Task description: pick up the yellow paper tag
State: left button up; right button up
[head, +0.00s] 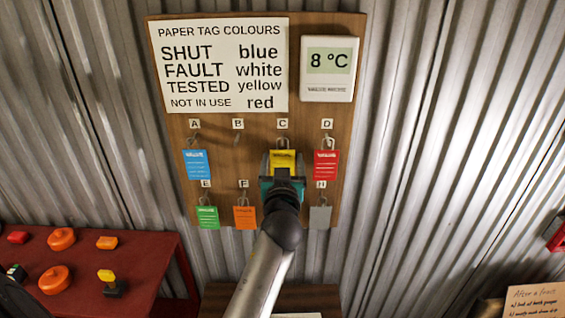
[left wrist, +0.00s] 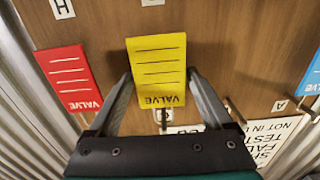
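The yellow paper tag (head: 283,158) hangs on the hook under label C on the wooden board. In the left wrist view the yellow tag (left wrist: 157,62) appears upside down, with the word VALVE and several lines. My left gripper (head: 282,168) is in front of this tag and hides its lower part in the head view. In the left wrist view its two fingers (left wrist: 159,74) are apart, one along each side edge of the tag. I see no clear grip on it. My right gripper is not in view.
A blue tag (head: 197,165) hangs at A and a red tag (head: 326,165) at D. Below hang a green tag (head: 208,217), an orange tag (head: 245,217) and a grey tag (head: 320,217). Hook B is empty. A red table (head: 120,290) stands at left.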

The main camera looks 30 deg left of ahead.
pick_arm(q)
jog(key=c, duration=1.2)
jog(key=shift+o, duration=0.2)
jog(key=shift+r, duration=0.1)
